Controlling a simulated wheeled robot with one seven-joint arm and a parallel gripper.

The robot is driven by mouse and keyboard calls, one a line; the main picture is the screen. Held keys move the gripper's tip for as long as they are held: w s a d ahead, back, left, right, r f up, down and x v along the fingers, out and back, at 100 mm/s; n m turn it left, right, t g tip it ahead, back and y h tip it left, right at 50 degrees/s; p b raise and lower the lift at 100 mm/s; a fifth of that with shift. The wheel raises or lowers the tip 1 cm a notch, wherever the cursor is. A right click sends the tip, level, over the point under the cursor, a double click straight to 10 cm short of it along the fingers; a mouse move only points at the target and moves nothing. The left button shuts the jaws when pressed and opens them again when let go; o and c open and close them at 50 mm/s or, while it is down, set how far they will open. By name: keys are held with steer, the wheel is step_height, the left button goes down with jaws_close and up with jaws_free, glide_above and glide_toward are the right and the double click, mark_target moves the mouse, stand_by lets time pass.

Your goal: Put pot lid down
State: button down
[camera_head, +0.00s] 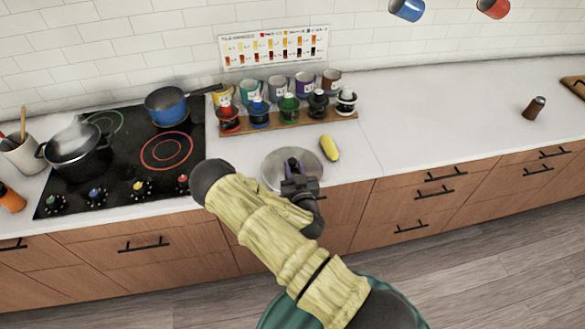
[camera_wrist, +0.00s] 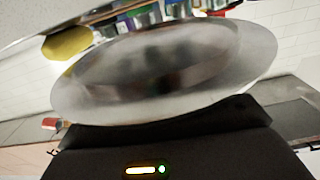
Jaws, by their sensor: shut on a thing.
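The pot lid (camera_head: 270,170) is a round, shiny metal disc in the head view, at the front edge of the white counter. My gripper (camera_head: 293,172) is shut on it near its middle, where a dark handle partly shows. The lid (camera_wrist: 165,70) fills much of the wrist view, tilted toward the camera. Whether the lid touches the counter or hangs just above it I cannot tell. A black pot (camera_head: 76,150) gives off steam on the left of the cooktop, with no lid on it.
A yellow object (camera_head: 329,148) lies just right of the lid. Behind stands a wooden rack (camera_head: 240,127) with several bottles and mugs. A blue pan (camera_head: 165,106) sits on the black cooktop (camera_head: 125,180). The counter (camera_head: 430,120) to the right is clear, except for a brown shaker (camera_head: 534,108).

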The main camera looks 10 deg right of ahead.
mark_target(294, 155)
steer(key=w+r+b, duration=0.2)
steer(key=w+b, duration=0.3)
steer(key=shift+w+d+r, duration=0.1)
steer(key=shift+r, duration=0.3)
steer(key=w+r+b, duration=0.1)
steer(key=w+d+r+b, duration=0.1)
steer(key=r+b, duration=0.1)
steer(key=shift+d+r, duration=0.1)
steer(key=shift+r, duration=0.05)
steer(key=shift+d+r, duration=0.1)
steer(key=shift+r, duration=0.25)
steer(key=shift+w+f+p, duration=0.1)
steer(key=shift+f+p, duration=0.25)
steer(key=shift+f, duration=2.6)
steer(key=shift+f+p, duration=0.3)
steer(key=shift+f, duration=1.8)
steer(key=shift+f, duration=0.1)
